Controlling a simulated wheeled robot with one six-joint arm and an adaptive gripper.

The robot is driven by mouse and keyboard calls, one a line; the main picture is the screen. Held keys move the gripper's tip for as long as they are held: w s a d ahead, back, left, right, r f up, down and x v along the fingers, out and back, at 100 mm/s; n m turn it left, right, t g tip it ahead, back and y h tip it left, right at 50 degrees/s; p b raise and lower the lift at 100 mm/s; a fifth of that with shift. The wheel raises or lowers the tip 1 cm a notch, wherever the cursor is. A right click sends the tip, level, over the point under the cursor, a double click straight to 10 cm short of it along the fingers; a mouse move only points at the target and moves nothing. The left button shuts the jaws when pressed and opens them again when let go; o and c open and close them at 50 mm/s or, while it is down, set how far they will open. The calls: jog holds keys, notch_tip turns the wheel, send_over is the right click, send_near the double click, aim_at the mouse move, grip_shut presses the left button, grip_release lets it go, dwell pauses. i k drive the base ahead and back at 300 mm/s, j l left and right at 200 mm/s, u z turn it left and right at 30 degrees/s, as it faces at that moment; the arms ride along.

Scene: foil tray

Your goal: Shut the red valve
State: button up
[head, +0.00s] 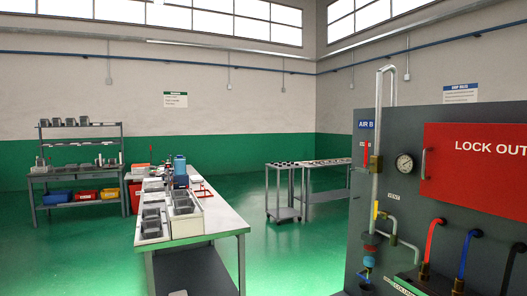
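A grey panel (404,120) stands at the right, with a bent metal pipe (379,105) running down its left part. A small red handle (366,146) shows beside this pipe, below an "AIR B" label (366,125); it looks like a valve lever, roughly upright. A red fitting (371,239) sits lower on the pipe, with a blue part (368,261) below it. I cannot tell for sure which red part is the red valve, or whether it is open. My gripper is not in view.
The panel also carries a round gauge (404,163), a red "LOCK OUT" box (480,165) and red, blue and black hoses. A workbench (222,222) with trays stands at left centre. Green floor (285,255) lies clear between bench and panel. A small cart (284,213) stands farther back.

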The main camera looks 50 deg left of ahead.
aim_at(366, 165)
jog(key=i+j+u, duration=0.25)
jog(key=i+u, duration=0.15)
jog(key=i, duration=0.25)
jog(key=i+u, duration=0.45)
jog(key=i, duration=1)
